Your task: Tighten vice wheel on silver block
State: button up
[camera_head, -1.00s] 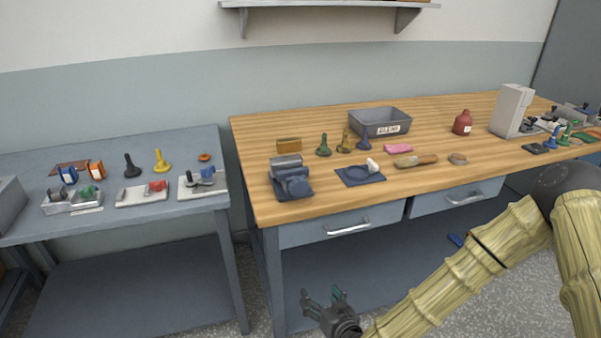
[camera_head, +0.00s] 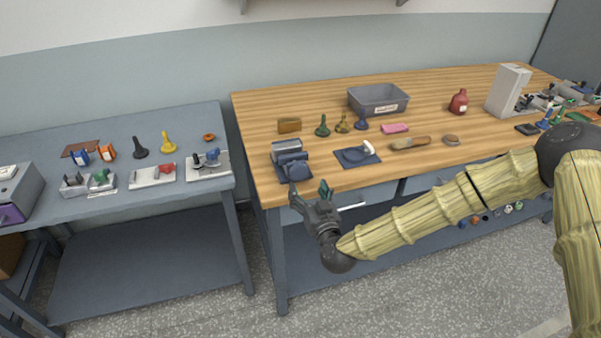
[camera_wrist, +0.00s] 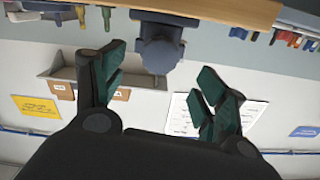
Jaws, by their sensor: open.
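A blue-grey vice (camera_head: 292,174) stands at the front left corner of the wooden bench. A lighter grey block-like part (camera_head: 286,147) is at its back; I cannot tell whether this is the silver block. My gripper (camera_head: 311,193) is open and empty, just in front of the bench edge and slightly right of the vice. In the wrist view the vice (camera_wrist: 160,50) shows upside down at the top, beyond and between the open fingers (camera_wrist: 162,75). Its rounded front part faces me, and the wheel is hard to make out. The fingers appear apart from it.
A blue mat (camera_head: 353,161) with a white-handled item lies right of the vice. A brush (camera_head: 410,143), pink block (camera_head: 395,128), several pawn-like pieces and a grey bin (camera_head: 358,103) stand farther back. A grey table (camera_head: 130,197) is at left, with a gap between.

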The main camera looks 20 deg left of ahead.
aim_at(300, 175)
jog(key=p+x, duration=0.2)
jog(key=x, duration=0.5)
jog(key=shift+w+a, duration=0.1)
jog(key=shift+a, duration=0.05)
jog(key=c, duration=1)
